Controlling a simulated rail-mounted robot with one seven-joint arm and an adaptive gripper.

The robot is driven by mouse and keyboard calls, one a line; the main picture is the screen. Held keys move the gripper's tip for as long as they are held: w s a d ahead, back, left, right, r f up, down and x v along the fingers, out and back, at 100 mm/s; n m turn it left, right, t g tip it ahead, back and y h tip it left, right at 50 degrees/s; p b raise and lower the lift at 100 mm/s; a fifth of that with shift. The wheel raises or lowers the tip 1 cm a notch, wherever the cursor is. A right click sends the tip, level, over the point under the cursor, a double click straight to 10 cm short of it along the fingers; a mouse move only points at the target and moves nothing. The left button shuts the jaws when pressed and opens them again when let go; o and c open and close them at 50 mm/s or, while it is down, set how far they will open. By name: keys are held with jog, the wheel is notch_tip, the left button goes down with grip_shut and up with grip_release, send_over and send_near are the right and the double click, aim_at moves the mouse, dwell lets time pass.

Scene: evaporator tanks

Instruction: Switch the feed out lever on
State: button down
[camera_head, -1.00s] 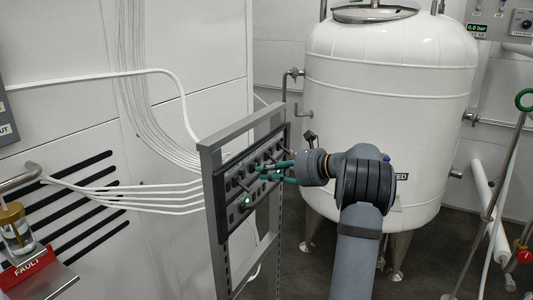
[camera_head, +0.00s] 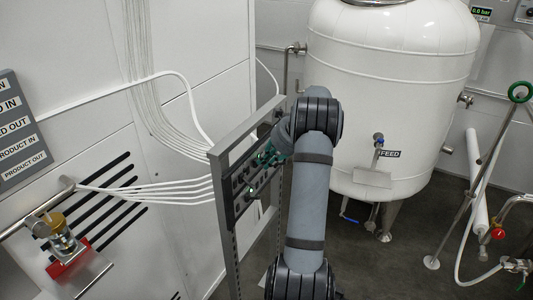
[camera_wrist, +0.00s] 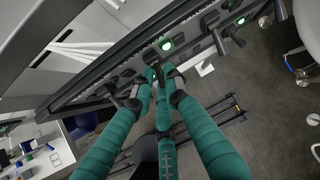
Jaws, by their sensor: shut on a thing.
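The dark lever panel (camera_head: 237,190) is mounted on a grey upright frame, with several small levers and lit green indicators. My gripper (camera_head: 266,156) is at the panel's front, its teal fingers partly hidden by my arm. In the wrist view my gripper (camera_wrist: 160,78) has its fingertips drawn together at the panel, shut on a small dark lever (camera_wrist: 157,69). The fingers cover most of that lever. I cannot read the label there, so I cannot tell whether it is the feed out lever. A free lever (camera_wrist: 228,34) sticks out to the right.
A white tank (camera_head: 395,80) with a FEED label stands behind and right of the panel. White cables (camera_head: 165,192) run to the panel from the left. A pipe stand (camera_head: 480,185) with a green ring is at the right. Open floor lies between.

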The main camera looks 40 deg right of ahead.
jog(key=shift+s+d+f, duration=0.1)
jog(key=shift+s+d, duration=0.1)
jog(key=shift+d, duration=0.1)
jog(key=c, duration=1.9)
grip_release()
jog(key=shift+d, duration=0.1)
jog(key=shift+o, duration=0.5)
jog(key=shift+w, duration=0.1)
jog(key=v, duration=1.2)
